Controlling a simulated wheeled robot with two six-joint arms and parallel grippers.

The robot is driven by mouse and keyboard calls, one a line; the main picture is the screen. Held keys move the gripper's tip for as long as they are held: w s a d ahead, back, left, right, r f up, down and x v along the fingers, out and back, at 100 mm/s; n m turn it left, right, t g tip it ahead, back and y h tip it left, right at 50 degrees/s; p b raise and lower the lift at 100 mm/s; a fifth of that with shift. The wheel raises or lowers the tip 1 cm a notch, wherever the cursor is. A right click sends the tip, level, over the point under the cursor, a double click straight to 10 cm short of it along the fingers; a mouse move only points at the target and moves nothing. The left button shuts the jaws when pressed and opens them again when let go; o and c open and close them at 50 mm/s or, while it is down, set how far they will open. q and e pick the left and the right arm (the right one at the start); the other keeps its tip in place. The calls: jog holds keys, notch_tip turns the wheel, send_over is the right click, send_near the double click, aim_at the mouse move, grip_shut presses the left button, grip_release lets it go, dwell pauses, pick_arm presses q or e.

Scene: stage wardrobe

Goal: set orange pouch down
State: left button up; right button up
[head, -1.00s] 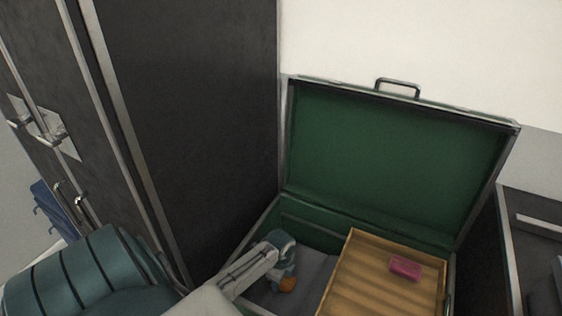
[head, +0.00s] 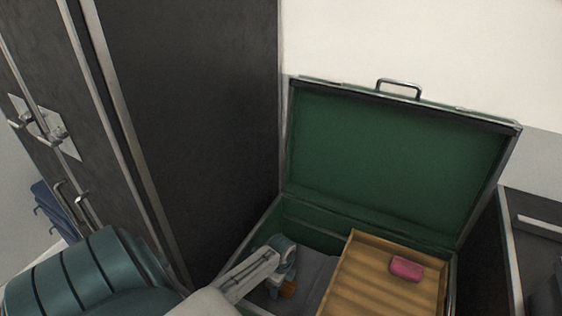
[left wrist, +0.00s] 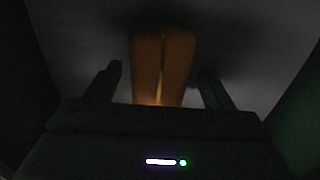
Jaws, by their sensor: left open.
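The orange pouch (left wrist: 163,62) shows in the left wrist view, lying on a grey surface between and beyond my left gripper's (left wrist: 160,88) two fingers. The fingers are apart, with a visible gap on each side of the pouch. In the head view a small part of the orange pouch (head: 288,289) shows beneath my left gripper (head: 283,280), down inside the left part of the open green case (head: 395,150). The wrist hides most of it there. My right gripper is not in view.
A wooden tray (head: 372,285) with a pink item (head: 406,268) on it fills the case's right side. The case's raised lid stands behind. A dark wardrobe (head: 195,130) stands close on the left, and a dark drawer unit (head: 535,235) on the right.

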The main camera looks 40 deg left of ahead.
pick_arm(q)
notch_tip(320, 180, up, 12)
jog(key=p, duration=0.1)
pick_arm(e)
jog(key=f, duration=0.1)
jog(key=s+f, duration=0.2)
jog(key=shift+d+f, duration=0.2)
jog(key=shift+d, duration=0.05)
